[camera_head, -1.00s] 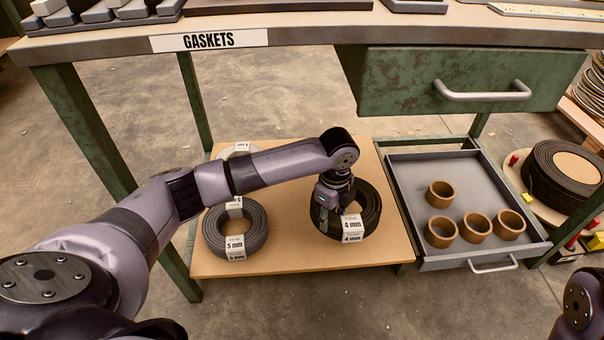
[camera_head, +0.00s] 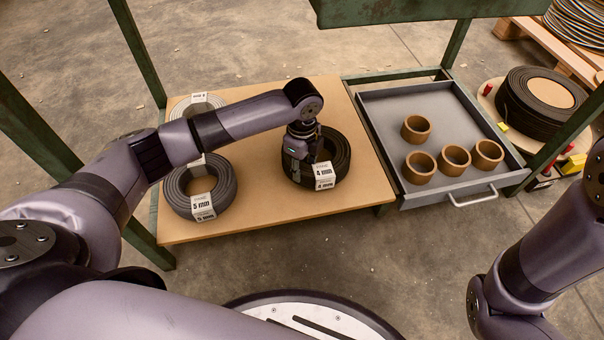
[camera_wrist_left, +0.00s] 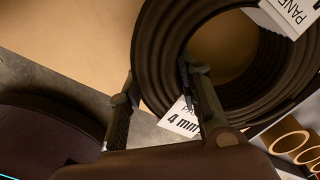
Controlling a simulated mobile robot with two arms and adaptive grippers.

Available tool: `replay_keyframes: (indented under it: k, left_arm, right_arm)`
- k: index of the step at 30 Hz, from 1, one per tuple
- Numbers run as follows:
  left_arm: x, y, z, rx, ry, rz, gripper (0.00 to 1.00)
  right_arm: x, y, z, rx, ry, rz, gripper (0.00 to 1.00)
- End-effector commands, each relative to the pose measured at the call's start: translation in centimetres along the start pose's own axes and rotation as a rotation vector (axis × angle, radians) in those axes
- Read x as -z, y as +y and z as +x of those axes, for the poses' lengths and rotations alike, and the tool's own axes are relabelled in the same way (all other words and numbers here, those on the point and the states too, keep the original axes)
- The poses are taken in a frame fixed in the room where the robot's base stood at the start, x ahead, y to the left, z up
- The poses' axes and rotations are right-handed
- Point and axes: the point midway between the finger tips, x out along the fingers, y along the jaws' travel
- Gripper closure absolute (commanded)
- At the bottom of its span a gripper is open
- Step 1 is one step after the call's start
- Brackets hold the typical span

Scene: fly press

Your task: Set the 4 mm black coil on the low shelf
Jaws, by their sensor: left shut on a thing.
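The 4 mm black coil (camera_head: 338,158) lies on the right part of the low shelf (camera_head: 245,215), with its white 4 mm label facing front. In the left wrist view the coil (camera_wrist_left: 160,55) fills the upper right. My left gripper (camera_head: 302,170) reaches down at the coil's left side and is shut on its ring. In the left wrist view one finger is outside the ring and the other is in its hole. Whether the coil's underside touches the shelf everywhere cannot be told. My right arm shows at the right edge, but its gripper is out of view.
A grey 5 mm coil (camera_head: 180,195) lies left on the shelf, with a lighter coil (camera_head: 188,106) behind it, partly covered by my arm. A grey drawer (camera_head: 380,110) with several brown rings stands to the right. Green table legs (camera_head: 140,50) rise beside the shelf.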

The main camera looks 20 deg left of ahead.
Motion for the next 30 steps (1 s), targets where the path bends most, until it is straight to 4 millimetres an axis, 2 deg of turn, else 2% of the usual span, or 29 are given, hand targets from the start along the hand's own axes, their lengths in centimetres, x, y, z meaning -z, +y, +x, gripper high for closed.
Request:
replay_keyframes:
  k: [1, 3, 15, 16, 24, 30]
  left_arm:
    - [0.01, -0.09, 1.33, 0.003, 0.0, 0.0, 1.0]
    - [0.01, -0.1, 2.01, 0.003, 0.0, 0.0, 1.0]
    - [0.03, -0.09, 2.05, 0.003, 0.001, 0.0, 1.0]
    - [0.01, 0.04, 2.26, -0.001, 0.0, 0.0, 0.66]
    - [0.0, 0.04, 2.26, -0.001, 0.0, 0.0, 0.48]
    - [-0.01, 0.04, 2.26, -0.001, 0.0, 0.0, 0.48]
  right_arm:
    - [0.43, -0.25, -1.05, 0.001, 0.001, 0.0, 0.6]
    - [0.73, -0.37, -1.29, 0.003, 0.007, -0.001, 0.6]
    - [0.65, -0.31, -0.81, 0.004, 0.009, -0.001, 0.6]
    - [0.68, -0.34, -0.91, 0.004, 0.009, -0.001, 0.6]
    - [0.71, -0.35, -0.93, 0.004, 0.009, -0.001, 0.6]
    - [0.71, -0.36, -0.93, 0.004, 0.009, -0.001, 0.6]
